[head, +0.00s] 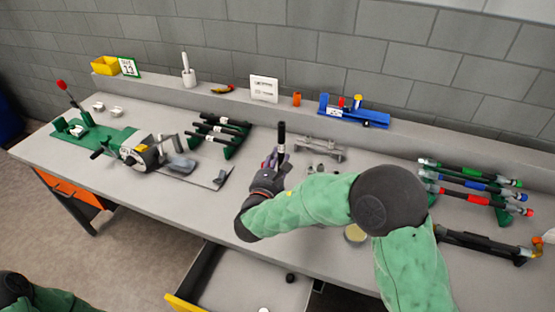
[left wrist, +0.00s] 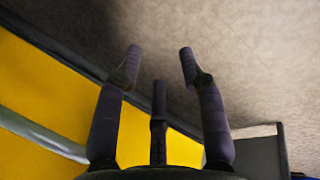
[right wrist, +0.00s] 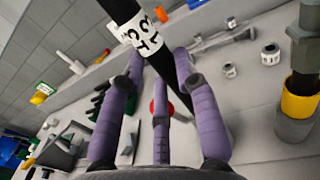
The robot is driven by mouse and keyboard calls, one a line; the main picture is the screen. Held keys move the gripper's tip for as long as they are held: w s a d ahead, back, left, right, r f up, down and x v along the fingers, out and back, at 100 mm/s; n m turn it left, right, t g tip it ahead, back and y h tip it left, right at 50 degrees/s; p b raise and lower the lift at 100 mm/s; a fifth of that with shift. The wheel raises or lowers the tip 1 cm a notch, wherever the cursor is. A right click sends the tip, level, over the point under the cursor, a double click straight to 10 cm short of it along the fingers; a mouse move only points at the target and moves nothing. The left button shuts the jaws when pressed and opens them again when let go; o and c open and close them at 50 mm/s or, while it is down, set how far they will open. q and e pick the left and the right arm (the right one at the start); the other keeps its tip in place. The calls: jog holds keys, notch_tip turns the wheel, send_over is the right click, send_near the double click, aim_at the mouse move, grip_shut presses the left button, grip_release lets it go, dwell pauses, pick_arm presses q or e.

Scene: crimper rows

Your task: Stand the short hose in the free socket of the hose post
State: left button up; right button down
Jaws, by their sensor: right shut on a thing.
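My right gripper (head: 276,163) is shut on a short black hose (head: 281,138), which stands roughly upright above the bench. In the right wrist view the hose (right wrist: 122,12) crosses between the fingers and carries a white printed label; it looks tilted there. At the right of that view, another black hose stands in a grey fitting with a yellow collar (right wrist: 298,106), apart from my gripper. I cannot tell whether this is the hose post; no free socket shows clearly. My left gripper (left wrist: 160,62) is open and empty in the left wrist view; its fingers are outside the head view.
A green rack (head: 232,150) of black hoses stands left of my right gripper. Several colour-banded hoses (head: 470,184) lie at the right. A grey fixture (head: 320,148) and small parts sit behind the gripper. An open drawer (head: 238,283) juts out below the bench.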

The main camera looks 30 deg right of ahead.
aim_at(279, 169)
jog(key=shift+f+b, duration=1.75)
jog(key=shift+f, duration=0.55)
dwell(0.5)
jog(key=shift+f+b, duration=2.2)
jog(key=shift+f, duration=0.35)
jog(key=shift+f, duration=1.2)
jog(key=c, duration=0.8)
grip_release()
jog(key=shift+c, duration=0.2)
jog(key=shift+s+f, duration=0.1)
jog(key=shift+f, duration=0.15)
